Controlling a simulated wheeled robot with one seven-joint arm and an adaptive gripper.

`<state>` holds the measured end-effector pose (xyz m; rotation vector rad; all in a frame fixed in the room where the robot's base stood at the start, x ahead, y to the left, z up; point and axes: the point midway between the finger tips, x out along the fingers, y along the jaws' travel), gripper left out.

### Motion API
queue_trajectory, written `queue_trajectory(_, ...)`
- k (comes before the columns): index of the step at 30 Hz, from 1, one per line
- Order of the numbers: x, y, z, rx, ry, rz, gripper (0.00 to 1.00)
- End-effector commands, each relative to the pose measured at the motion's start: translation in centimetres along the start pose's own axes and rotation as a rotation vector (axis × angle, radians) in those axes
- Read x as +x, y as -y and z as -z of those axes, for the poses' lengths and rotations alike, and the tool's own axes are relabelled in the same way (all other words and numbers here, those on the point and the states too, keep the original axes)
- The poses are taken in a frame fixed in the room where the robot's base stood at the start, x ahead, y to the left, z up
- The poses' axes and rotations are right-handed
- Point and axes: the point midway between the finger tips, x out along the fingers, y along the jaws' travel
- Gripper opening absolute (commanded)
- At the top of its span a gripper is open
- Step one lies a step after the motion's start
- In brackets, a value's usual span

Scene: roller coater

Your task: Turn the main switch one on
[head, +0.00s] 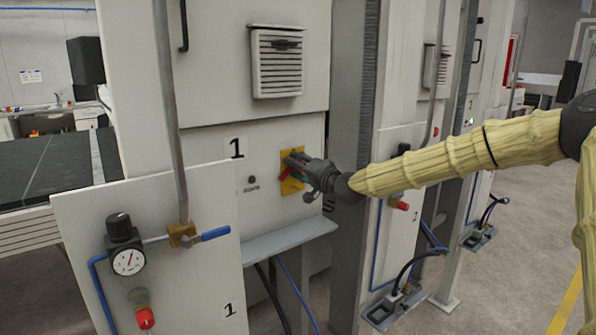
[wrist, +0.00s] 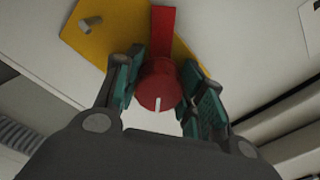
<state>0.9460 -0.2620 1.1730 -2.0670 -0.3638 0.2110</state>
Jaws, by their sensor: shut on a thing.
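The main switch one is a red rotary knob on a yellow plate (head: 291,183), on the grey cabinet panel marked 1. In the wrist view the red knob (wrist: 160,84) sits between my two fingers, with a white mark on its face and a red bar behind it on the yellow plate (wrist: 192,52). My gripper (head: 297,168) reaches the switch from the right in the head view. It is shut on the knob, as the wrist view (wrist: 162,92) shows. My gripper hides part of the knob in the head view.
A small dark green indicator (head: 252,180) is left of the switch. A grey ledge (head: 290,240) juts out below. A panel with a pressure gauge (head: 127,261) and a pipe (head: 168,110) stand at the left. A grey column (head: 350,100) rises to the right.

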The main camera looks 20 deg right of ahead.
Motion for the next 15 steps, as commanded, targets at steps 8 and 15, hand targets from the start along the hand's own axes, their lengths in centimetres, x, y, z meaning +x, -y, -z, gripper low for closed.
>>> queue_trajectory(8, -0.05, -0.42, 0.01, 0.266, -0.004, 0.001, 0.16)
queue_trajectory(15, -0.02, -0.34, 0.00, 0.477, -0.003, 0.000, 0.16)
